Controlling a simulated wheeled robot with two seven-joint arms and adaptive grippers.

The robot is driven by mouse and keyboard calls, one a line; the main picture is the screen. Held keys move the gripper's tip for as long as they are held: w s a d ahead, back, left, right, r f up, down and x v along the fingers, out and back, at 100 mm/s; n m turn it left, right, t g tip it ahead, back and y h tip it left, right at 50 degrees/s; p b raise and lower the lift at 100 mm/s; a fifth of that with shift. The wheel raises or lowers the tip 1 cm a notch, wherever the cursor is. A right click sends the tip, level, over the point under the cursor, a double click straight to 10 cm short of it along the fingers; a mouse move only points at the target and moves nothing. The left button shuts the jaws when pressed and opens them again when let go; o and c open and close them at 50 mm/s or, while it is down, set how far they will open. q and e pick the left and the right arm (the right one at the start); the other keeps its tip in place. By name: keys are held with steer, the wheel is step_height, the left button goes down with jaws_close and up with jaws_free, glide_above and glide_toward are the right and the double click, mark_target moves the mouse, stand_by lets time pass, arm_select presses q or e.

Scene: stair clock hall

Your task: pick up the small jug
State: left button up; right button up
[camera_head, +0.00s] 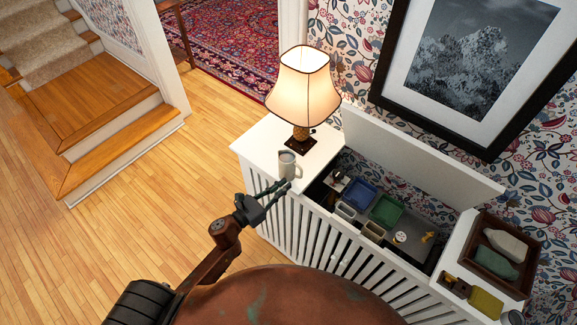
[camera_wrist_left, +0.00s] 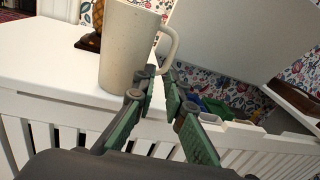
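The small jug (camera_head: 288,164) is cream-coloured and stands upright on the white cabinet top, at its front edge beside the lamp. In the left wrist view the jug (camera_wrist_left: 125,48) fills the upper left, with its handle (camera_wrist_left: 174,42) on the right side. My left gripper (camera_head: 287,187) is at the jug's lower handle side. In the left wrist view its fingers (camera_wrist_left: 161,75) are parted by a narrow gap, with tips just by the lower end of the handle. I cannot tell whether they touch it. My right gripper is not in view.
A lit lamp (camera_head: 302,95) stands just behind the jug on the cabinet top (camera_head: 262,146). To the right, an open compartment holds a blue tray (camera_head: 358,193), a green tray (camera_head: 386,210) and small items. Its raised lid (camera_head: 420,160) leans at the back. Slatted cabinet front lies below.

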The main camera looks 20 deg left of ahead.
mark_target(301, 176)
arm_select(q)
steer(key=shift+m+h, duration=0.3)
steer(key=shift+m, duration=0.4)
steer(key=x, duration=0.2)
steer(key=p+x, duration=0.1)
steer(key=x, duration=0.2)
steer(key=p+x, duration=0.1)
steer(key=x, duration=0.1)
steer(key=shift+d+r, duration=0.4)
steer(key=shift+d, duration=0.1)
steer(key=shift+w+d+f, duration=0.15)
steer(key=shift+w, duration=0.15)
steer(key=shift+s, duration=0.1)
jaws_close()
